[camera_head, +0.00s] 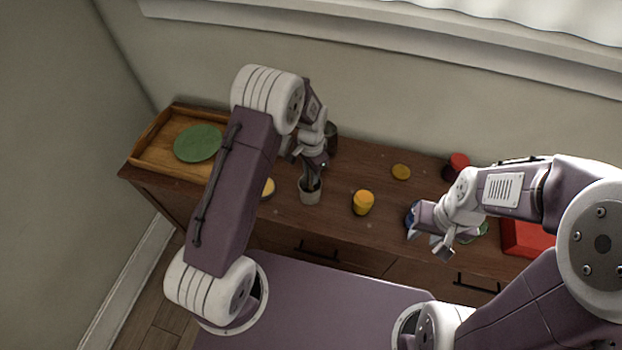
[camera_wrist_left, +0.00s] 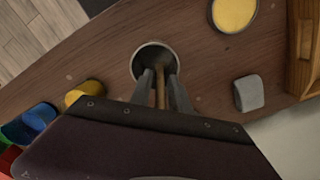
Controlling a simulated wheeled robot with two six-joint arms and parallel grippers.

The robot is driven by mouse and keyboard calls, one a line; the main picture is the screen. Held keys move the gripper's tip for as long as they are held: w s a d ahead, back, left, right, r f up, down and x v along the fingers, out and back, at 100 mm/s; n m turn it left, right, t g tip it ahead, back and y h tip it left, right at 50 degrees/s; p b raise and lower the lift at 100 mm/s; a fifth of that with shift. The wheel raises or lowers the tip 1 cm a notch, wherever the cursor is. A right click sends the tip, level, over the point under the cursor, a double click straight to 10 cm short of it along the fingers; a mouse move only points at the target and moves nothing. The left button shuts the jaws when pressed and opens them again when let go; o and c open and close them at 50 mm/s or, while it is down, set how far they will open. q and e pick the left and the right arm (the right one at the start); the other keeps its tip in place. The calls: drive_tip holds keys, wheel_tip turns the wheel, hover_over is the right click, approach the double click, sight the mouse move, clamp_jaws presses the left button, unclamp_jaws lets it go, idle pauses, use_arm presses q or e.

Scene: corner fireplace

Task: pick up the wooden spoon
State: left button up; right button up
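The wooden spoon (camera_wrist_left: 160,87) stands in a small light grey cup (camera_head: 310,194); its thin handle rises from the cup, which also shows in the left wrist view (camera_wrist_left: 155,54). My left gripper (camera_head: 313,163) is just above the cup, pointing down. In the left wrist view its two grey fingers (camera_wrist_left: 161,85) are on either side of the handle, with narrow gaps, and look open. The spoon's lower end is hidden in the cup. My right gripper (camera_head: 430,242) is away to the right, apparently open and empty, over the front of the cabinet.
A grey block (camera_wrist_left: 249,93) lies near the tray.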

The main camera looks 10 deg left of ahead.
use_arm(q)
clamp_jaws()
wheel_tip(320, 180, up, 10)
drive_tip(key=shift+r+b, duration=0.1)
drive_tip(key=shift+b, duration=0.35)
idle(1.5)
